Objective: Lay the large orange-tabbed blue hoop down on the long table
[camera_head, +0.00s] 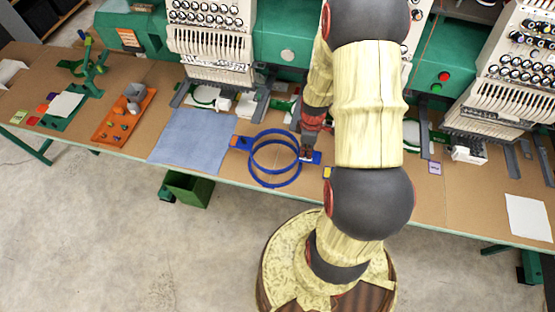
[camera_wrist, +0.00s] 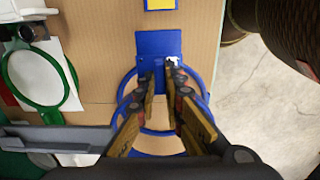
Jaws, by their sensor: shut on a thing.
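The large blue hoop (camera_head: 254,171) shows as two blue rings, one slightly offset from the other, with an orange patch on its left tab (camera_head: 240,142). It appears over the front part of the long table (camera_head: 215,176); I cannot tell whether it touches the top. My gripper (camera_head: 308,154) is at the hoop's right blue tab, partly hidden by my arm. In the wrist view, my gripper's fingers (camera_wrist: 163,70) are shut on the blue tab (camera_wrist: 158,42), with the blue rings (camera_wrist: 205,90) below and around them.
A blue cloth (camera_head: 188,140) lies left of the hoop, and an orange tray (camera_head: 124,118) farther left. Embroidery machines (camera_head: 210,48) stand behind. A yellow label (camera_head: 328,172) lies near the right tab. A green hoop (camera_wrist: 12,72) shows at left in the wrist view. A green bin (camera_head: 188,188) hangs below the table.

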